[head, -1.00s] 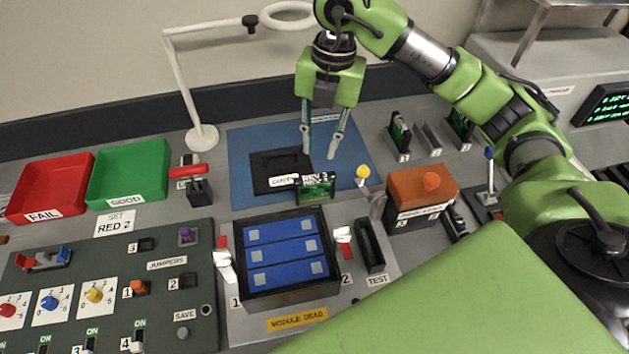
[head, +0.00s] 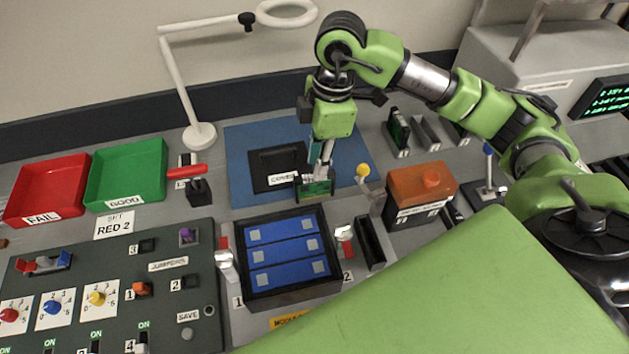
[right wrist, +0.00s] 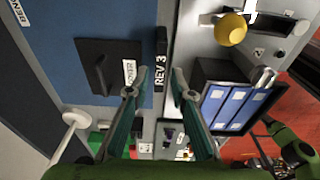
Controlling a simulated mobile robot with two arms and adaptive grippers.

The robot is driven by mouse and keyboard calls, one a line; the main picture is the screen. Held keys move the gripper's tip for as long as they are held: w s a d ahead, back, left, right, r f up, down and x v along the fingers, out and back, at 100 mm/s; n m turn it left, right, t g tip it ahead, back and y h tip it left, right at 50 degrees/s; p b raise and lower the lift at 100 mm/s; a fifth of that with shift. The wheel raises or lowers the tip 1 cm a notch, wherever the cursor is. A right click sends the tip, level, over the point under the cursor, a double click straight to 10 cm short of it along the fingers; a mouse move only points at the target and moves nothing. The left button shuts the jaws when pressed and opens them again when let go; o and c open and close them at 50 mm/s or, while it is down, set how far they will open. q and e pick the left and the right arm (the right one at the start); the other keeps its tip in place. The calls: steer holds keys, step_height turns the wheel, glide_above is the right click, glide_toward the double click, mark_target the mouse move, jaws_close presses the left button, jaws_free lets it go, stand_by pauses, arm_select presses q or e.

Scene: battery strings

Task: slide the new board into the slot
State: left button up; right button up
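A green board (head: 317,188) with a dark top edge stands upright at the front edge of the blue mat, just behind the black tray of blue modules. In the right wrist view its top edge, labelled REV 3 (right wrist: 160,60), is seen end-on. My right gripper (head: 324,172) points down just above the board. In the right wrist view its fingertips (right wrist: 161,72) are apart, one on each side of the labelled edge, with a gap visible. The slot under the board is hidden.
A black cover (head: 277,168) lies on the blue mat (head: 240,150). An upright holder with a board (head: 398,132) and an empty-looking holder (head: 426,134) stand back right. A yellow-knobbed lever (head: 364,172) and an orange-topped box (head: 420,185) stand close to the right.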

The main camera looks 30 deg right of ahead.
mark_target(315, 182)
step_height(315, 182, down, 3)
steer(key=shift+a+r, duration=0.15)
steer(key=shift+r, duration=0.05)
step_height(315, 182, down, 4)
steer(key=shift+a+f+p, duration=0.1)
steer(key=shift+a+p, duration=0.05)
steer(key=shift+p, duration=0.95)
steer(key=shift+w+f, duration=0.1)
steer(key=shift+f, duration=0.4)
jaws_close()
